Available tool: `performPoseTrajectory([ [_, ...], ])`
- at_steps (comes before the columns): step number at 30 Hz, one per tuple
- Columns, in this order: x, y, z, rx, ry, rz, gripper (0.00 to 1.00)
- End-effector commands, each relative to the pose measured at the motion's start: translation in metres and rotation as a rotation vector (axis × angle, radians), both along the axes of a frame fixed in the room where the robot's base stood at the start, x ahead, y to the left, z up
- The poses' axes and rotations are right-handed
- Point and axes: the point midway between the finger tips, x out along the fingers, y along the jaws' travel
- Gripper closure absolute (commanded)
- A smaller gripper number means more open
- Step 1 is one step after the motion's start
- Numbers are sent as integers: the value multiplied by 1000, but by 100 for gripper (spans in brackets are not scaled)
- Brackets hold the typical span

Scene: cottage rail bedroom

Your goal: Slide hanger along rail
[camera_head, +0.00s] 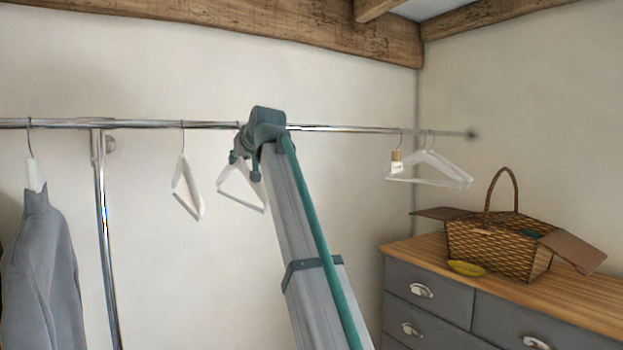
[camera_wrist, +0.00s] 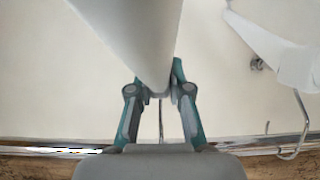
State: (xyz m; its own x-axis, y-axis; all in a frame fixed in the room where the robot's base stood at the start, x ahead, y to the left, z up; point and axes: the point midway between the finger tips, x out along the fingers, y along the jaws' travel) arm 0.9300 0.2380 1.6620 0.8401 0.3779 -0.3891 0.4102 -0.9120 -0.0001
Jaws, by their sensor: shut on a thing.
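A chrome rail (camera_head: 340,128) runs across the wall, and it also shows along the bottom of the wrist view (camera_wrist: 65,150). My gripper (camera_head: 246,165) is just below the rail, mostly hidden behind my arm. In the wrist view my gripper (camera_wrist: 159,92) is shut on a white hanger (camera_wrist: 140,40), near its top, with the thin hook running on towards the rail between the fingers. In the head view this hanger (camera_head: 243,202) hangs tilted below my gripper. Another white hanger (camera_head: 187,188) hangs to its left, and shows at the right of the wrist view (camera_wrist: 275,45).
A grey garment (camera_head: 40,265) hangs at the far left, near a chrome upright (camera_head: 106,230). Several white hangers (camera_head: 430,168), one with a tag, hang near the rail's right end. A wicker basket (camera_head: 495,240) stands on the dresser (camera_head: 580,302). The rail between is clear.

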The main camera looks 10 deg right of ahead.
Motion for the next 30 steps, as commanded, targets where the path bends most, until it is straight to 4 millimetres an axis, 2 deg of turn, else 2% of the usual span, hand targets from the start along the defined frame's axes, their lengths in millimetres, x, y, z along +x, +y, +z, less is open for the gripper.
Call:
performPoseTrajectory([
  [4,-5,10,0,0,0,1,100],
  [14,-8,18,0,0,0,1,100],
  [30,-22,48,0,0,0,1,100],
])
